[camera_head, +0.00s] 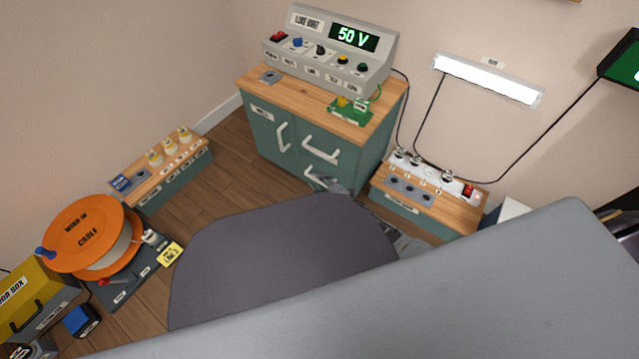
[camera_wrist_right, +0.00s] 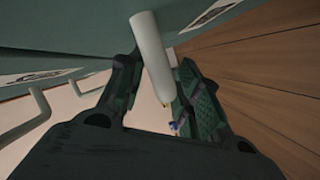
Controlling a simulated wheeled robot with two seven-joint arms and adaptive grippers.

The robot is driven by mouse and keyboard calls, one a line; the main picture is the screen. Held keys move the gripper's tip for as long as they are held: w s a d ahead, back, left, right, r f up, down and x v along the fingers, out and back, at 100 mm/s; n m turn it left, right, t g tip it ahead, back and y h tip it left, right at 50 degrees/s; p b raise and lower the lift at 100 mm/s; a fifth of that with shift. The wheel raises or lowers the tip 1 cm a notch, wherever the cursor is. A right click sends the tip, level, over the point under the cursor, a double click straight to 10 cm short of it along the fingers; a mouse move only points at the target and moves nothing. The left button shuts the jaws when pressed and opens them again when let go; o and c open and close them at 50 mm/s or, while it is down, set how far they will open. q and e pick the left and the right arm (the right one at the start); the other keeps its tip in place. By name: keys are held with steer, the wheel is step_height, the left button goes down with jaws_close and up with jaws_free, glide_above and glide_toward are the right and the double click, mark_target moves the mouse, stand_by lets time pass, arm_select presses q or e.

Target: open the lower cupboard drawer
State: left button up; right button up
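The teal cupboard (camera_head: 266,134) with a wooden top stands at the back middle of the head view. A door with a white handle (camera_head: 283,136) is on its left, and the upper drawer's white handle (camera_head: 321,148) is on its right. Below that, the lower drawer's white handle (camera_head: 318,179) is partly covered by my right gripper (camera_head: 330,184). In the right wrist view, the lower drawer's handle (camera_wrist_right: 150,50) runs between the fingers of my right gripper (camera_wrist_right: 158,88). Gaps show beside the handle, so the fingers look open around it. The drawer looks shut. My left gripper is not in view.
A power supply (camera_head: 328,50) and a green board (camera_head: 350,110) are on the cupboard top. A low socket bench (camera_head: 400,208) stands close at the right. An orange cable reel (camera_head: 85,235) is at the left. Wooden floor (camera_head: 225,180) is clear left of the cupboard.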

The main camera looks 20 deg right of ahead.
steer(key=shift+w, duration=0.1)
jaws_close()
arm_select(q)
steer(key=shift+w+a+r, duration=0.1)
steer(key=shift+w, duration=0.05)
arm_select(e)
steer(key=shift+a, duration=0.2)
stand_by(0.3)
